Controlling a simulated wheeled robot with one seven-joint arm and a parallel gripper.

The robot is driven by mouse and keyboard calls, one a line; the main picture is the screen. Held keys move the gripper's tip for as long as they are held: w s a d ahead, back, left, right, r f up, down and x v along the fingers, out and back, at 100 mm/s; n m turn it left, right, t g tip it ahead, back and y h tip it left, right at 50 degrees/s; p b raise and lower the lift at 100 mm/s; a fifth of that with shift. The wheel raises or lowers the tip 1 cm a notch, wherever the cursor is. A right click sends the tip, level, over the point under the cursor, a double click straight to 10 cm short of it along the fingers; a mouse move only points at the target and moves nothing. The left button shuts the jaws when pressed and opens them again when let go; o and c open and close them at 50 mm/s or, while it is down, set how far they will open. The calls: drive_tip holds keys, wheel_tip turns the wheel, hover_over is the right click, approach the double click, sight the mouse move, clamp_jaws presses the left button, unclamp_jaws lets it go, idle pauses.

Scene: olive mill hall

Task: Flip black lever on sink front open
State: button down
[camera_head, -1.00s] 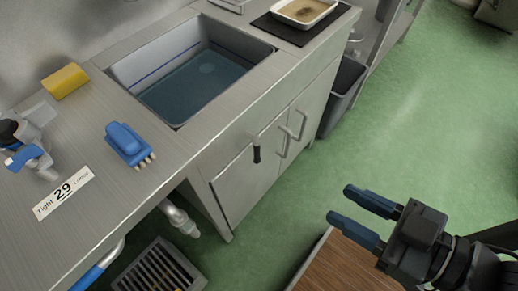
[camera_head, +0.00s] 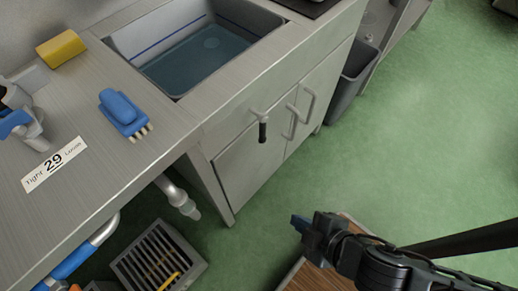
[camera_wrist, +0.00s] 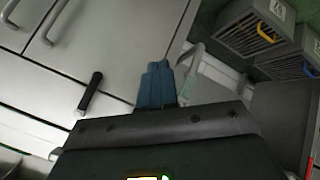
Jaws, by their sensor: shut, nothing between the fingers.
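The black lever (camera_head: 263,131) sits on the sink cabinet's front, just below the counter edge, and hangs straight down from a small metal stub. In the wrist view the lever (camera_wrist: 92,91) shows left of my fingers, apart from them. My gripper (camera_head: 297,223) is shut and empty, in front of the cabinet, lower and to the right of the lever in the head view. Its blue fingers (camera_wrist: 158,84) are together in the wrist view. The sink (camera_head: 195,55) holds blue-tinted water.
Two bar handles (camera_head: 307,105) are on the cabinet doors right of the lever. A blue brush (camera_head: 124,113) and a yellow sponge (camera_head: 61,48) lie on the counter. A slatted crate (camera_head: 158,258) and a pipe (camera_head: 177,196) are below.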

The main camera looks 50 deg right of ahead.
sight(262, 137)
drive_tip(key=w+f+n+h+b, duration=0.25)
drive_tip(key=w+f+h, duration=0.25)
drive_tip(key=w+h, duration=0.25)
drive_tip(key=w+a+r+m+h+b, duration=0.3)
drive_tip(key=w+a+r+m+h, duration=0.1)
drive_tip(key=r+h, duration=0.3)
drive_tip(key=shift+w+a+r, duration=0.2)
drive_tip(key=shift+a+r, duration=0.2)
drive_tip(key=shift+a, duration=0.25)
drive_tip(key=x, duration=1.4)
drive_tip(key=shift+b, duration=0.3)
